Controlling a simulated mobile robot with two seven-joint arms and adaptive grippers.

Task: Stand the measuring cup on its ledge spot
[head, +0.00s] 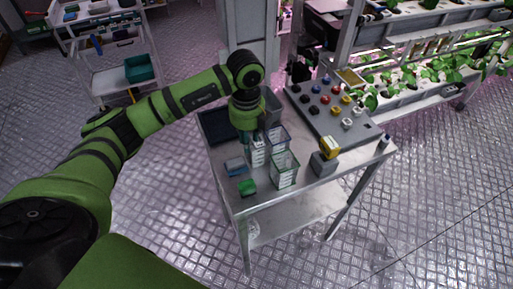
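Several clear, box-like vessels with pale markings stand on the metal table. One (285,172) is near the front edge, one (278,138) is behind it, and a narrower one (258,155) is at their left. I cannot tell for sure which is the measuring cup. My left gripper (247,138) points down just behind and above the narrower vessel. Its fingers are small and partly hidden, so whether they hold anything is unclear. I cannot make out a marked ledge spot. My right gripper is out of view.
The metal table (300,197) also bears a dark tray (213,126), a blue-grey block (235,166), a green block (247,187), a grey block (322,165) with a yellow item (330,147), and a panel (340,124) with coloured knobs. Plant racks (420,95) stand at right.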

